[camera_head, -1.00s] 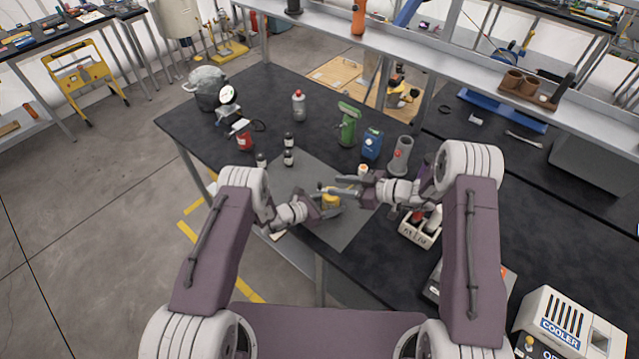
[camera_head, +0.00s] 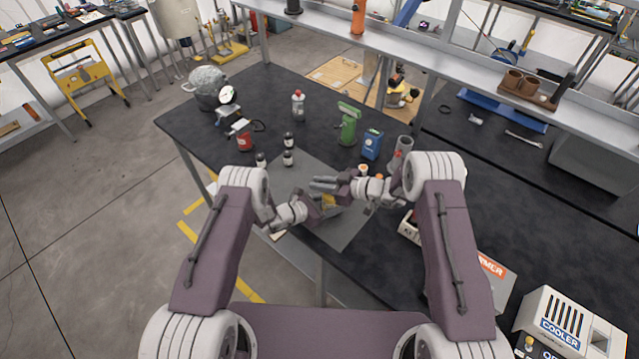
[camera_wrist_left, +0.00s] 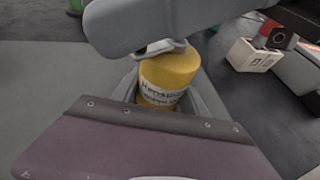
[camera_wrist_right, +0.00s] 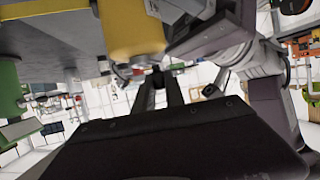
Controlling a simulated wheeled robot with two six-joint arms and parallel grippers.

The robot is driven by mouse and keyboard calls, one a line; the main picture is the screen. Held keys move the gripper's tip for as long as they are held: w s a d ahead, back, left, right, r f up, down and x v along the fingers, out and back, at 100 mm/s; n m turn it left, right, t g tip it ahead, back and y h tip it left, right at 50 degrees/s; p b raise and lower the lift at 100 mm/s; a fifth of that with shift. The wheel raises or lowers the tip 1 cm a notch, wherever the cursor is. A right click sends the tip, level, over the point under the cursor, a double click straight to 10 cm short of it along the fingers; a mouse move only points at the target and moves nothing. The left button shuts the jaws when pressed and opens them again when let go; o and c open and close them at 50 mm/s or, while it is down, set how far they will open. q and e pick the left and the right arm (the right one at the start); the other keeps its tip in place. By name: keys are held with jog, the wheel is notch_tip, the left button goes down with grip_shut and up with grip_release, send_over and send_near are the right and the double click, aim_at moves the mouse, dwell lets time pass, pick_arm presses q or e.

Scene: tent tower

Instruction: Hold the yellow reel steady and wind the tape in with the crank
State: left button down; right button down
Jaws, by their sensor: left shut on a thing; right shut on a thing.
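The yellow reel (camera_head: 329,200) stands on a grey mat (camera_head: 347,232) at the table's front edge. In the left wrist view the reel (camera_wrist_left: 168,72) is upright, with a white lettered label. My left gripper (camera_head: 328,209) is shut around it from the left, low on its body. My right gripper (camera_head: 318,184) is above the reel; in the right wrist view its fingers (camera_wrist_right: 158,88) are shut on a small dark piece, apparently the crank handle (camera_wrist_right: 157,77), beside the reel (camera_wrist_right: 130,28). In the left wrist view the right gripper covers most of the crank. I cannot make out the tape.
Small dark bottles (camera_head: 288,158) stand left of the mat. A white holder (camera_head: 409,227) is to the right, partly behind my right arm.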

jog(key=shift+t, duration=0.3)
jog(key=shift+w+d+r+m+t+h, duration=0.1)
jog(key=shift+w+m+t+h, duration=0.2)
jog(key=shift+m+t+h, duration=0.4)
jog(key=shift+w+d+f+m+t+h, duration=0.1)
jog(key=shift+w+m+t+h, duration=0.2)
jog(key=shift+m+t, duration=0.5)
jog(key=shift+w+d+r+m+t+h, duration=0.1)
jog(key=shift+w+m+t+h, duration=0.15)
jog(key=shift+m+t+h, duration=0.5)
jog(key=shift+g, duration=0.25)
jog(key=c, duration=1.4)
grip_release()
notch_tip(320, 180, up, 10)
jog(key=shift+f, duration=0.1)
